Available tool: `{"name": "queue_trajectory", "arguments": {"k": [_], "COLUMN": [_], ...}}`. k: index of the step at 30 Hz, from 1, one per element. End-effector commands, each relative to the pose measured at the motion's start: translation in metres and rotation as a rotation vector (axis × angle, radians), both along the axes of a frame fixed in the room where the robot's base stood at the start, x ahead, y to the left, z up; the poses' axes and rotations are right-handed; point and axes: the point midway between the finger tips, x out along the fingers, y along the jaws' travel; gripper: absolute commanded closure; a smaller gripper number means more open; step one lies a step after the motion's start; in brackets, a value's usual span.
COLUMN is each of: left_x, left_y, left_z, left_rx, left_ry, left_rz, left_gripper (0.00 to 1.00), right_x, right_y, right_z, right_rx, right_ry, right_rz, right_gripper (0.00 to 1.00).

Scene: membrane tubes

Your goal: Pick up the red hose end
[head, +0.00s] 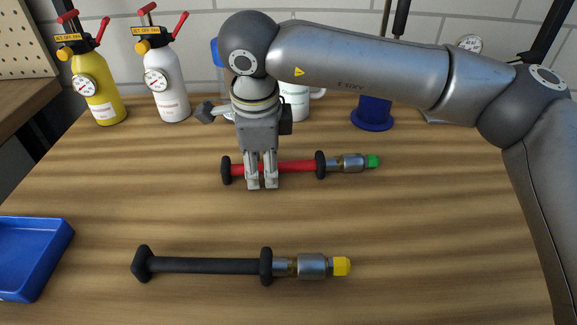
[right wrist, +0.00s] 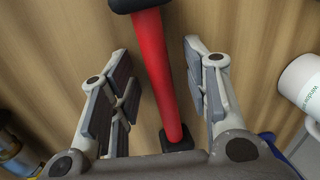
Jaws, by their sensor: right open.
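The red hose end (head: 297,167) lies on the wooden table, with black flanges at both ends and a metal fitting with a green tip (head: 373,161) at its right. My right gripper (head: 262,185) points down over its left part, the fingers overlapping the red tube in the head view. In the right wrist view the red tube (right wrist: 158,70) runs between the two open fingers (right wrist: 162,85), with a gap on each side. I cannot tell the exact height of the fingertips over the table. My left gripper is not in view.
A black hose end (head: 205,265) with a yellow tip lies nearer the front. A blue tray (head: 35,255) is at the left. Yellow (head: 98,95) and white (head: 165,85) bottles, a white mug (head: 295,103) and a blue stand (head: 372,115) are at the back. The front right is clear.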

Motion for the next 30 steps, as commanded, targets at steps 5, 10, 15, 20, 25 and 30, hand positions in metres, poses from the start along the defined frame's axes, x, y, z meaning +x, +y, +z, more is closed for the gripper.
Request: {"name": "queue_trajectory", "arguments": {"k": [5,10,15,20,25,30], "left_x": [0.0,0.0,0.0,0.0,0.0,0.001], "left_y": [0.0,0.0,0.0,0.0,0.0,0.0], "left_z": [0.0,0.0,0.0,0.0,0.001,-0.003], "left_rx": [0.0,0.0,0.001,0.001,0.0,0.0], "left_ry": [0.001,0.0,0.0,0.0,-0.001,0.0], "left_rz": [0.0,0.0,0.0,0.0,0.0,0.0], "left_gripper": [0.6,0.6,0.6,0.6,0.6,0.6], "right_x": [0.0,0.0,0.0,0.0,0.0,0.001], "right_y": [0.0,0.0,0.0,0.0,0.0,0.0], "right_z": [0.0,0.0,0.001,0.001,0.004,0.018], "right_rx": [0.0,0.0,0.0,0.0,0.001,0.002], "right_ry": [0.0,0.0,0.0,-0.001,-0.002,-0.002], "right_rz": [0.0,0.0,0.0,0.0,0.0,-0.002], "right_gripper": [0.58,0.8,1.0,1.0,1.0,1.0]}}
